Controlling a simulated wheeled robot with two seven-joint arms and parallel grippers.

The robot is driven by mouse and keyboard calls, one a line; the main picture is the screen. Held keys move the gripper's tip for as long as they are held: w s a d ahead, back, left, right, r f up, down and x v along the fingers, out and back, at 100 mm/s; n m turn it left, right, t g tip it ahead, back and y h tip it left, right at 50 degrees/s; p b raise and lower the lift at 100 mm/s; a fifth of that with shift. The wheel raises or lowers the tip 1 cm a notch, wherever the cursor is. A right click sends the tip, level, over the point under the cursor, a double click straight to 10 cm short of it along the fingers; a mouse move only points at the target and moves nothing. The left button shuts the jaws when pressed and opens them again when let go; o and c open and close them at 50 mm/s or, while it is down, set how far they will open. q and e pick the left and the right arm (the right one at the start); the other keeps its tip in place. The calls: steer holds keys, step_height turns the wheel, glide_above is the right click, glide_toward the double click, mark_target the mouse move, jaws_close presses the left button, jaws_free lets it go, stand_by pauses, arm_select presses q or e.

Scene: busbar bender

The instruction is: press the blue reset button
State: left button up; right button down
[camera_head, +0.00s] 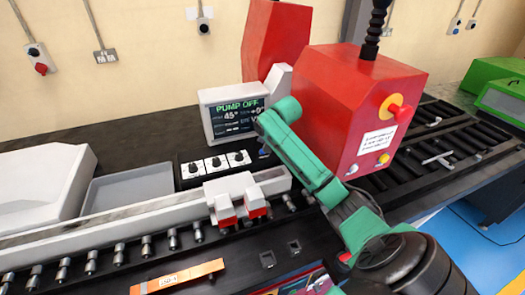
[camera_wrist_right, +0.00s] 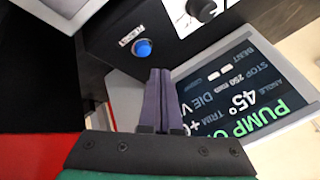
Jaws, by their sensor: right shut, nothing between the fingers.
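The blue reset button (camera_wrist_right: 142,48) is a round blue cap on a dark panel, under a "RESET" label, in the right wrist view. My right gripper (camera_wrist_right: 159,74) is shut and empty. Its dark fingertips appear just below and slightly right of the button in that view, with a visible gap in the picture; the depth between them is hard to judge. In the head view my green right arm reaches up to the control panel, and the right gripper (camera_head: 264,147) is mostly hidden at its end. My left gripper is not in view.
A display (camera_head: 234,113) reading "PUMP OFF" and 45° stands behind the dark knob panel (camera_head: 185,180). A red machine housing (camera_head: 345,110) with a red emergency knob (camera_head: 400,112) is close on the right. An orange bar (camera_head: 178,276) lies at the front.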

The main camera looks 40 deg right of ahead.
steer(key=shift+r, duration=1.7)
steer(key=shift+f, duration=0.1)
